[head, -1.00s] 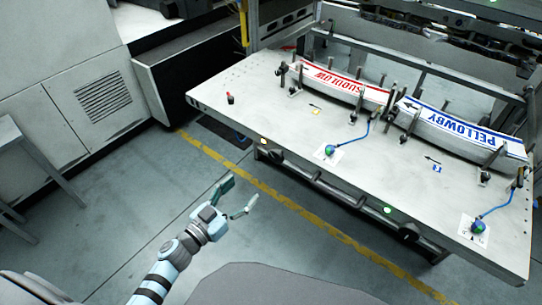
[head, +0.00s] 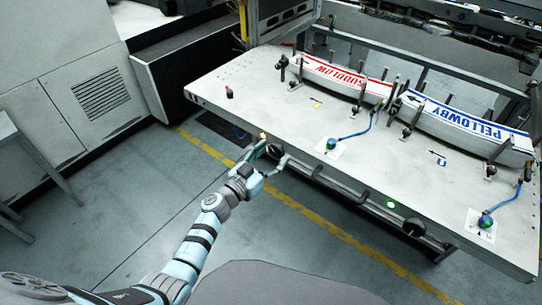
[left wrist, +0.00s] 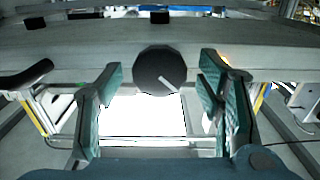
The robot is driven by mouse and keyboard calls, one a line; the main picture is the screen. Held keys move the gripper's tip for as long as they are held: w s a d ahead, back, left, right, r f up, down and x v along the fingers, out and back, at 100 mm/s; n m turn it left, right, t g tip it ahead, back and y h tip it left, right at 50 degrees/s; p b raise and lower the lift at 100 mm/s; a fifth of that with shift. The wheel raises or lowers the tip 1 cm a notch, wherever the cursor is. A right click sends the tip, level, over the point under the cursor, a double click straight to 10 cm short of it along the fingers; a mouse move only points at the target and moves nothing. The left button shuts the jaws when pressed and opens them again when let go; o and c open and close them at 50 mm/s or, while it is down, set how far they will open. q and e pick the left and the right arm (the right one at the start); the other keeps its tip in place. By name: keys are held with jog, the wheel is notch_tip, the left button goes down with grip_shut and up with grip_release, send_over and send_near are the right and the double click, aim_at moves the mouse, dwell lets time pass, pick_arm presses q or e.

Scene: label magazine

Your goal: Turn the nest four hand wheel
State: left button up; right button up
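A round black hand wheel (left wrist: 158,66) with a pale mark shows in the left wrist view, on the grey front edge of the bench. It sits between the fingers of my left gripper (left wrist: 165,98), a little beyond their tips. The left gripper is open, with a clear gap on both sides of the wheel. In the head view my left gripper (head: 270,156) is at the bench's front edge, under an amber lamp (head: 263,135), and largely hides this wheel. Another black wheel (head: 414,228) is farther right beside a green lamp (head: 391,205). No nest number is readable. My right gripper is out of view.
The bench (head: 240,105) carries long labels reading SUDDLOW (head: 346,79) and PELLOWBY (head: 465,124), posts, and two blue-green knobs (head: 331,144) with blue cables. A red button (head: 229,92) stands at the left. A rail (head: 345,190) runs below the front edge. Open floor lies before it.

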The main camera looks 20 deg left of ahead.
pick_arm(q)
jog(key=c, duration=0.9)
jog(key=shift+m, duration=0.4)
jog(key=m+p, duration=0.1)
jog(key=m, duration=0.2)
jog(key=shift+m, duration=0.4)
jog(key=m, duration=0.4)
jog(key=shift+a+m, duration=0.1)
jog(key=shift+m, duration=0.2)
jog(key=m, duration=0.4)
jog(key=shift+r, duration=0.1)
jog(key=m, duration=0.4)
jog(key=shift+b, duration=0.35)
jog(key=shift+m, duration=0.4)
